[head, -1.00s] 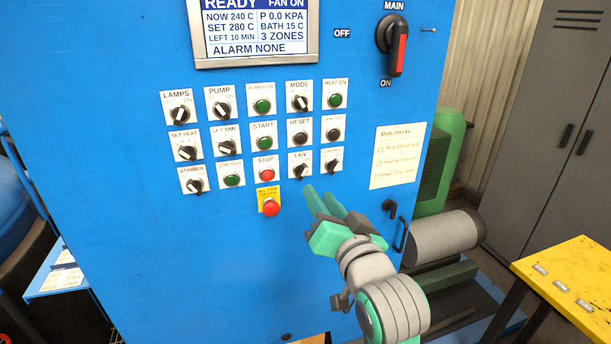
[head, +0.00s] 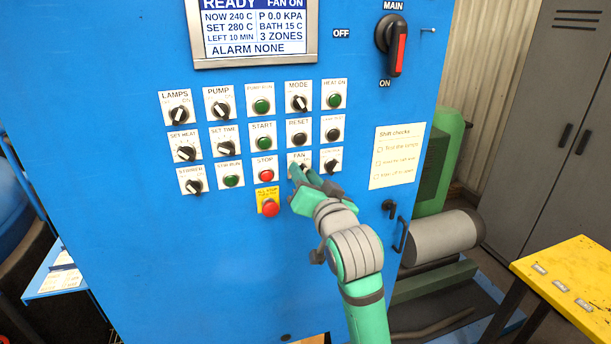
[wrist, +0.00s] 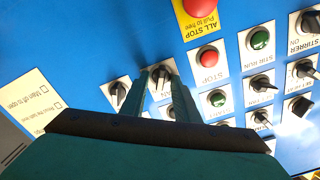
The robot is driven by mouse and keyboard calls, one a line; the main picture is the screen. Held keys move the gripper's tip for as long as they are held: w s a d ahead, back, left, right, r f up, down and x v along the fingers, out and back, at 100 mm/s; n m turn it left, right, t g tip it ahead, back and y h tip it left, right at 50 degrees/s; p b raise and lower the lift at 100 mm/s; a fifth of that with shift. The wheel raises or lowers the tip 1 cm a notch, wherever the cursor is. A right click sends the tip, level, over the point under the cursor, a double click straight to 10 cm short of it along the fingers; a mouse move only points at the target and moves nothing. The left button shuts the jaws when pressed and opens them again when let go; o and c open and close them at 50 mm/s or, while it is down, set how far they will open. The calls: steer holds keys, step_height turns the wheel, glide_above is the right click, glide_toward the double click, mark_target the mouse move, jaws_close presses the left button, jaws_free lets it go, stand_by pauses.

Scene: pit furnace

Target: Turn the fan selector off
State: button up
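The fan selector is a black knob with a pale pointer on a white plate labelled FAN (head: 299,157), in the bottom row of the blue panel. In the head view my gripper (head: 304,172) reaches up from the lower right, its fingertips at this plate and hiding most of the knob. In the wrist view the fan knob (wrist: 160,77) shows between the two green fingertips (wrist: 157,74). The fingers are apart, one on each side of it; I cannot tell whether they touch it. The display (head: 256,28) reads READY, FAN ON and ALARM NONE.
The red STOP button (head: 265,175) and the red ALL STOP button (head: 270,208) on a yellow plate sit close left of my gripper. Another selector (head: 331,166) is just right of it. A yellow table (head: 575,285) stands at the lower right.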

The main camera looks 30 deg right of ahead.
jaws_close()
steer(key=shift+n, duration=0.3)
steer(key=n, duration=1.1)
steer(key=shift+a, duration=0.2)
steer(key=shift+n, duration=0.3)
jaws_free()
steer(key=shift+w, duration=0.1)
